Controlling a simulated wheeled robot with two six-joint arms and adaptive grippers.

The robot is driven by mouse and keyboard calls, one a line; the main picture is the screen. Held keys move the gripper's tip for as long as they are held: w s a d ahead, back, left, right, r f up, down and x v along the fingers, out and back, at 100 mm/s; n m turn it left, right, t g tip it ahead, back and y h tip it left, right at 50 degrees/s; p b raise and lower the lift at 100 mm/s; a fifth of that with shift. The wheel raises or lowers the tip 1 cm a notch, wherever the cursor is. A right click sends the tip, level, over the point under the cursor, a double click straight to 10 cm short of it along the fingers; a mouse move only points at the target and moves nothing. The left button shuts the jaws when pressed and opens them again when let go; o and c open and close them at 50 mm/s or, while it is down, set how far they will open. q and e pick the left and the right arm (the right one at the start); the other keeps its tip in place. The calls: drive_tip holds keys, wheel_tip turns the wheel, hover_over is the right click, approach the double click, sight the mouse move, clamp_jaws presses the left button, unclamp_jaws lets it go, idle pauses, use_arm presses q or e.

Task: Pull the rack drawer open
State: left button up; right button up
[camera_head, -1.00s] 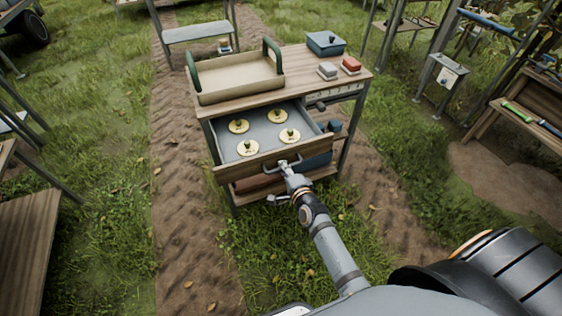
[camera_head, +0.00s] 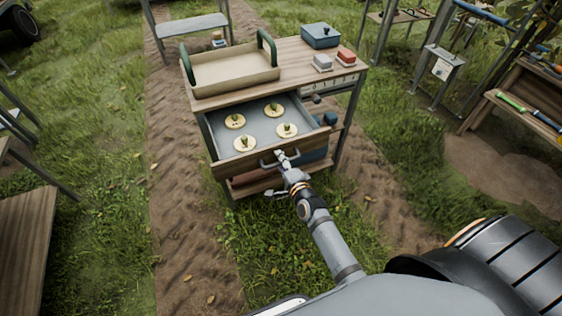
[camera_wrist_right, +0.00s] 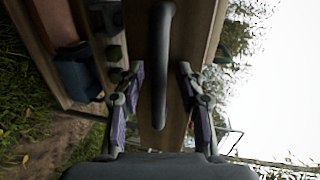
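The rack drawer (camera_head: 240,164) is a grey tray with a wooden front, pulled well out of the wooden-topped rack (camera_head: 228,101). Several round yellowish discs with green pieces lie in it. Its curved metal handle (camera_head: 268,163) is on the front; in the right wrist view the handle (camera_wrist_right: 160,65) is a dark bar between the finger lines. My right gripper (camera_head: 284,158) is at the handle in the head view. In the right wrist view my right gripper (camera_wrist_right: 160,104) has its purple-padded fingers spread, with gaps on both sides of the bar. My left gripper is not in view.
A beige tray with green handles (camera_head: 233,74), a blue box (camera_head: 320,36), and a grey and a red block stand on the rack top. Other racks stand at the left and right. Grass and a dirt path (camera_head: 190,235) lie in front.

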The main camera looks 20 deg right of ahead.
drive_tip(key=shift+s, duration=0.25)
drive_tip(key=v, duration=1.1)
drive_tip(key=shift+s, duration=0.25)
drive_tip(key=shift+r, duration=0.1)
drive_tip(key=s+f+n+g+p, duration=0.1)
drive_tip(key=s+f+n+g, duration=0.35)
drive_tip(key=f, duration=0.85)
drive_tip(key=s+f+n+g+p, duration=0.1)
drive_tip(key=s+f+n+g, duration=0.35)
drive_tip(key=f, duration=0.95)
drive_tip(key=s+d+f+n+g, duration=0.1)
drive_tip(key=s+d+f+n, duration=0.1)
drive_tip(key=s, duration=0.6)
drive_tip(key=s+d+f+n+g+h+p, duration=0.1)
drive_tip(key=s+d+f+n+g, duration=0.1)
drive_tip(key=s+f, duration=0.5)
drive_tip(key=s+d+f+n+g, duration=0.2)
drive_tip(key=s+d+f+n, duration=0.2)
drive_tip(key=s, duration=0.5)
drive_tip(key=shift+s+f+n, duration=0.15)
drive_tip(key=shift+f+n, duration=0.05)
drive_tip(key=shift+n, duration=0.3)
